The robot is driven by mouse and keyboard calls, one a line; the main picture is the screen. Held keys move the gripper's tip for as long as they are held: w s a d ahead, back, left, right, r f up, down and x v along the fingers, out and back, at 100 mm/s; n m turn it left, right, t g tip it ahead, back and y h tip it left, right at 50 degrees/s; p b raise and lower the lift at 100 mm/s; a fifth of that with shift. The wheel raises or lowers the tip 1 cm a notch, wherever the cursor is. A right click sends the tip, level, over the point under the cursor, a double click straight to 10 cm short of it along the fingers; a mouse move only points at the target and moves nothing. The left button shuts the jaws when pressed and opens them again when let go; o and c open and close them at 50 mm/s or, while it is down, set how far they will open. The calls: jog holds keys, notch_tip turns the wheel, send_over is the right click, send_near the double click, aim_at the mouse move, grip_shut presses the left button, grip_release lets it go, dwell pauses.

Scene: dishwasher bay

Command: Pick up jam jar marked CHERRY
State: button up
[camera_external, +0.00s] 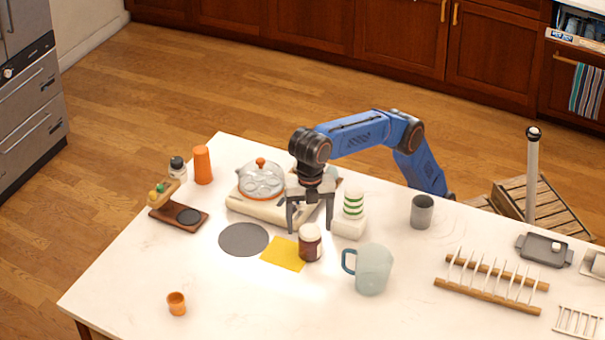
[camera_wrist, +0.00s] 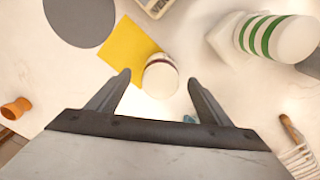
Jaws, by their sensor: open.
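A dark red jam jar (camera_external: 311,243) with a pale lid stands upright on the white table, at the right edge of a yellow square (camera_external: 283,254). No lettering on it can be read. In the wrist view the jar (camera_wrist: 160,76) shows from above, just beyond and between my fingertips. My gripper (camera_external: 311,230) is open and empty, pointing down, and looks to be above and behind the jar. In the wrist view my gripper (camera_wrist: 158,82) has its two fingers spread wide, apart from the jar.
A green-striped white container (camera_external: 353,204) on a white block stands close right of the jar. A pale blue pitcher (camera_external: 373,271) stands at front right. A glass pot (camera_external: 262,180) is behind left, and a grey disc (camera_external: 243,239) lies left. The table's front left is mostly clear.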

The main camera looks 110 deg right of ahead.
aim_at(310, 244)
jog(key=shift+a+f, duration=0.3)
jog(key=shift+f, duration=3.6)
